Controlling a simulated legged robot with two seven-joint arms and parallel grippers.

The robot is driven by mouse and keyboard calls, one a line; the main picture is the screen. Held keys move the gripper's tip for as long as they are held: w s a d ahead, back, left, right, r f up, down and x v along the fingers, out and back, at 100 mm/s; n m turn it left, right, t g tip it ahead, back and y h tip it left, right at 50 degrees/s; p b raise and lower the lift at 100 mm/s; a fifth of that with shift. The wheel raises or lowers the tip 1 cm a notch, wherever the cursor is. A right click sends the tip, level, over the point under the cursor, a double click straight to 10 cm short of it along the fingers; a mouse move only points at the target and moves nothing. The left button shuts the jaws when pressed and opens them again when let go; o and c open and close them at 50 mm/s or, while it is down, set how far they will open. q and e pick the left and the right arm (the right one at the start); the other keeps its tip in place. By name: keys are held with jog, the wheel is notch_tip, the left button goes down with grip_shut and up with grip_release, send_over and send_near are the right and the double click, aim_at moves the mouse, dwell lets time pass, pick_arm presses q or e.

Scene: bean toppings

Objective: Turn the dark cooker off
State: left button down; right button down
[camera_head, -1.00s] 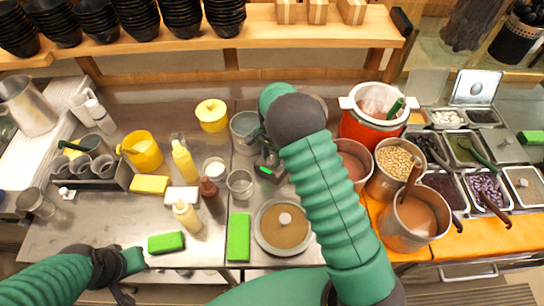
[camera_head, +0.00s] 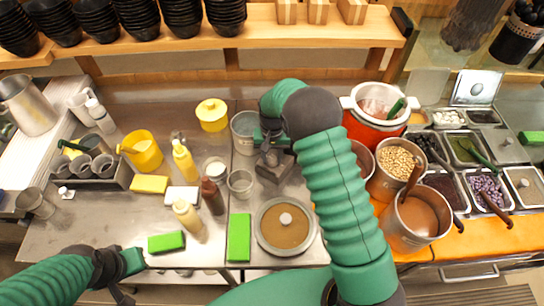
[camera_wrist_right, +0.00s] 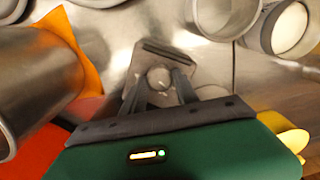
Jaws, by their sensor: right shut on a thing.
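A small dark cooker unit (camera_head: 275,176) sits on the steel counter, left of the pots. My right gripper (camera_head: 272,157) is over it, pointing down, and partly hides it. In the right wrist view, its two dark fingers (camera_wrist_right: 158,88) stand on either side of a round silver knob (camera_wrist_right: 158,77) on a grey plate and are shut on it. Whether the cooker is on cannot be told. My left gripper (camera_head: 128,280) is low at the left front, away from the cooker, and its fingers are too unclear to read.
A lidded round pot (camera_head: 284,246) stands in front of the cooker. Squeeze bottles (camera_head: 186,162) and a green sponge (camera_head: 239,237) are to the left. A red cooker (camera_head: 370,128) and a pot of brown liquid (camera_head: 414,222) are to the right, near my right arm.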

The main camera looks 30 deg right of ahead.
aim_at(272, 159)
jog(key=shift+n, duration=0.3)
jog(key=c, duration=0.9)
grip_release()
jog(key=shift+c, duration=0.2)
notch_tip(272, 159, up, 17)
jog(key=b, duration=0.1)
jog(key=shift+b, duration=0.4)
jog(key=shift+w+f, duration=0.1)
jog(key=shift+f, duration=0.05)
